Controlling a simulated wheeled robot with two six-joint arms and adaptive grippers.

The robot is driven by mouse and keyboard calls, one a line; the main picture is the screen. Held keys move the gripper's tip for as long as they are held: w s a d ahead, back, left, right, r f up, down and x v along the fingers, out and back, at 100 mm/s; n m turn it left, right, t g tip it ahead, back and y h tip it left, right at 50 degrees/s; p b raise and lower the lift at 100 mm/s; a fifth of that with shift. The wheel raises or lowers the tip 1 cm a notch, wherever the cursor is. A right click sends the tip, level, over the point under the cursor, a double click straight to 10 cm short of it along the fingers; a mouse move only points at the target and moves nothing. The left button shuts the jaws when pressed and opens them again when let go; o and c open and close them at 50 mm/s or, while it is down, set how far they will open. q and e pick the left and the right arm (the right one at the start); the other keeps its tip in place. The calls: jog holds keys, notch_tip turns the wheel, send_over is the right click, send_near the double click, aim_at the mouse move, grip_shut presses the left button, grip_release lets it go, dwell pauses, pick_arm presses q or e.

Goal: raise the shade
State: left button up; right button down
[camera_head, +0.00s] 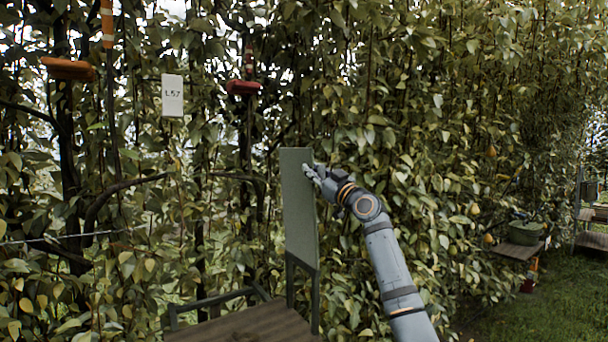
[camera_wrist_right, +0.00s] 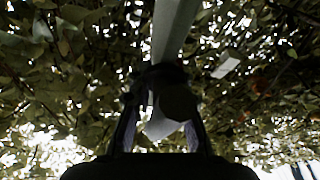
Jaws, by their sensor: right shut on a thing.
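The shade looks like a flat grey-green panel (camera_head: 299,210). It stands upright on dark legs at the back edge of a wooden bench top. My right gripper (camera_head: 313,173) is at the panel's right edge, near its top, and is shut on it. In the right wrist view my right gripper (camera_wrist_right: 161,112) has its fingers either side of a dark knob-like part (camera_wrist_right: 178,102). A pale strip, likely the panel's edge (camera_wrist_right: 174,28), runs up from there. The exact contact is too dark to see. My left gripper is not in view.
The wooden bench top (camera_head: 245,326) is at the bottom. A leafy pear hedge fills the back, with a white label card (camera_head: 172,95) and two reddish hanging things (camera_head: 68,69) (camera_head: 242,87). A green basin (camera_head: 525,232) sits on a small table at right. Grass (camera_head: 545,315) is open.

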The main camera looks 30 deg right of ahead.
jog(key=shift+d, duration=0.25)
jog(key=c, duration=1.3)
grip_release()
jog(key=shift+d, duration=0.1)
jog(key=shift+s+f, duration=0.15)
jog(key=v, duration=1.1)
jog(key=shift+s, duration=0.25)
jog(key=shift+f, duration=0.1)
